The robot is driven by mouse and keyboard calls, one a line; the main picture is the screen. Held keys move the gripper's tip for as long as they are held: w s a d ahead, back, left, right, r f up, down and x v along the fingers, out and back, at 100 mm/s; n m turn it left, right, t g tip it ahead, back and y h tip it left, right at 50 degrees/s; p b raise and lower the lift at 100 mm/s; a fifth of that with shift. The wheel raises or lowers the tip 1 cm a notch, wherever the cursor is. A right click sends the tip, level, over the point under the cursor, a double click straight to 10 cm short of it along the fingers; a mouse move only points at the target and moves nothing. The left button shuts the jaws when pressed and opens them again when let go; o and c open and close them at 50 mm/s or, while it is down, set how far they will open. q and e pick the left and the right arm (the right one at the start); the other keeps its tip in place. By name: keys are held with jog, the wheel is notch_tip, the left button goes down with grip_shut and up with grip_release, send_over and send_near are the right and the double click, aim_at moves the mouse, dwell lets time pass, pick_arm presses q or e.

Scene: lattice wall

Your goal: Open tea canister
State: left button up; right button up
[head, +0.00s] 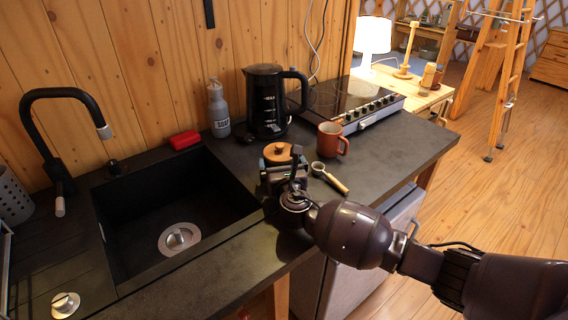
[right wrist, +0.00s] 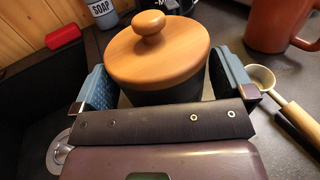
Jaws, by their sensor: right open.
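The tea canister is dark with a round wooden lid and knob (head: 278,151), and it stands on the dark counter to the right of the sink. The lid is seated on the canister in the right wrist view (right wrist: 158,52). My right gripper (head: 280,172) is open, with its blue-padded fingers on either side of the canister, just below the lid; it also shows in the right wrist view (right wrist: 165,88). I cannot tell whether the pads touch the canister. The canister's lower body is mostly hidden by the gripper. My left gripper is in neither view.
An orange mug (head: 332,140) and a scoop with a wooden handle (head: 329,177) are close on the right. A black kettle (head: 266,100), soap bottle (head: 218,110) and red sponge (head: 184,140) stand behind. The black sink (head: 180,205) opens to the left.

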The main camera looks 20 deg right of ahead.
dwell(0.3)
jog(key=c, duration=0.6)
jog(key=shift+o, duration=0.4)
jog(key=o, duration=0.5)
